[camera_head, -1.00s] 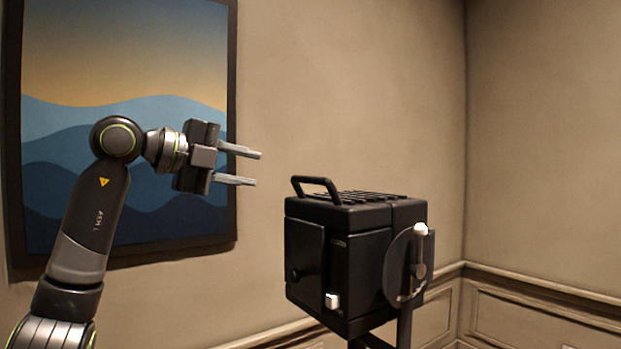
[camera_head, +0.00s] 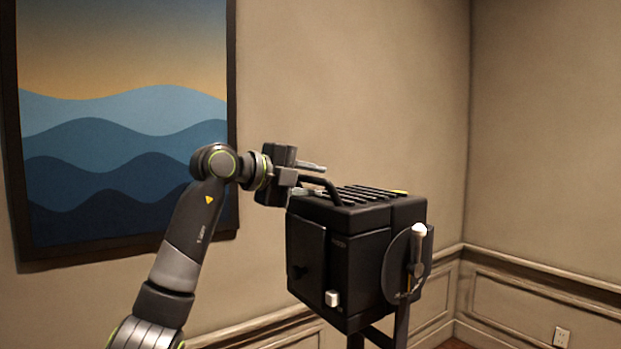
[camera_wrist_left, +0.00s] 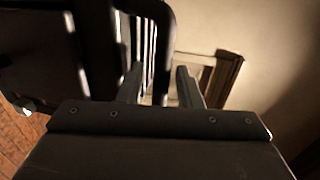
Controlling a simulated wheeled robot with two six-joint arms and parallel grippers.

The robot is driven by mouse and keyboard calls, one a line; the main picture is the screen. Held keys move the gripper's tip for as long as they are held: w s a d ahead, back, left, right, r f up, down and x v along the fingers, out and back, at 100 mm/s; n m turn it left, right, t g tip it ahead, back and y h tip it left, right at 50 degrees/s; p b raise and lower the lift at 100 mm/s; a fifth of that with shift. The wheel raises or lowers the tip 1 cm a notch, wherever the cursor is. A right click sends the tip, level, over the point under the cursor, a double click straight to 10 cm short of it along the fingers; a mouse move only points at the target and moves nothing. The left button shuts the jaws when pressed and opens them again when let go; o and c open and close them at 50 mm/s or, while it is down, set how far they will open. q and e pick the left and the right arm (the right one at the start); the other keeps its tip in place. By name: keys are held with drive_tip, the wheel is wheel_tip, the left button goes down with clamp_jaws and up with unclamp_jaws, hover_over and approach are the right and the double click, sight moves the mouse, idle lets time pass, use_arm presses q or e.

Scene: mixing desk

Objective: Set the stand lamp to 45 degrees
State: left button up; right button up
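The stand lamp (camera_head: 345,265) is a black box-shaped housing on a dark stand, in the middle right of the head view. It has a slatted top, an arched carrying handle (camera_head: 333,186) and a round side plate (camera_head: 396,262) with a white-tipped lever (camera_head: 418,245). My left gripper (camera_head: 318,180) is open at the left end of the handle. In the left wrist view its two fingers (camera_wrist_left: 160,88) stand apart near the dark handle (camera_wrist_left: 168,40). My right gripper is out of view.
A framed wave picture (camera_head: 110,140) hangs on the wall behind my left arm. A small white knob (camera_head: 332,298) sits low on the lamp's front. Free room lies right of the lamp.

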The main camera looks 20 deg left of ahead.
use_arm(q)
clamp_jaws()
use_arm(e)
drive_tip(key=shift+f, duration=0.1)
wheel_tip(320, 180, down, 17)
drive_tip(key=b, duration=1.7)
use_arm(q)
drive_tip(key=s+a+f+t+h, duration=0.1)
drive_tip(key=f, duration=0.2)
drive_tip(key=s+a+f+t+h+b, duration=0.1)
drive_tip(key=s+f+t, duration=0.1)
drive_tip(key=f, duration=0.1)
drive_tip(key=s+a+f+t+h+b, duration=0.1)
drive_tip(key=s+a+f+t, duration=0.1)
drive_tip(key=f, duration=0.2)
drive_tip(key=shift+h, duration=0.4)
drive_tip(key=t+b, duration=0.1)
drive_tip(key=b, duration=0.4)
approach(306, 222)
drive_tip(key=shift+w+d+f, duration=0.75)
drive_tip(key=shift+w+f, duration=0.35)
drive_tip(key=shift+f, duration=0.2)
drive_tip(key=shift+f+h, duration=0.1)
drive_tip(key=shift+h, duration=0.3)
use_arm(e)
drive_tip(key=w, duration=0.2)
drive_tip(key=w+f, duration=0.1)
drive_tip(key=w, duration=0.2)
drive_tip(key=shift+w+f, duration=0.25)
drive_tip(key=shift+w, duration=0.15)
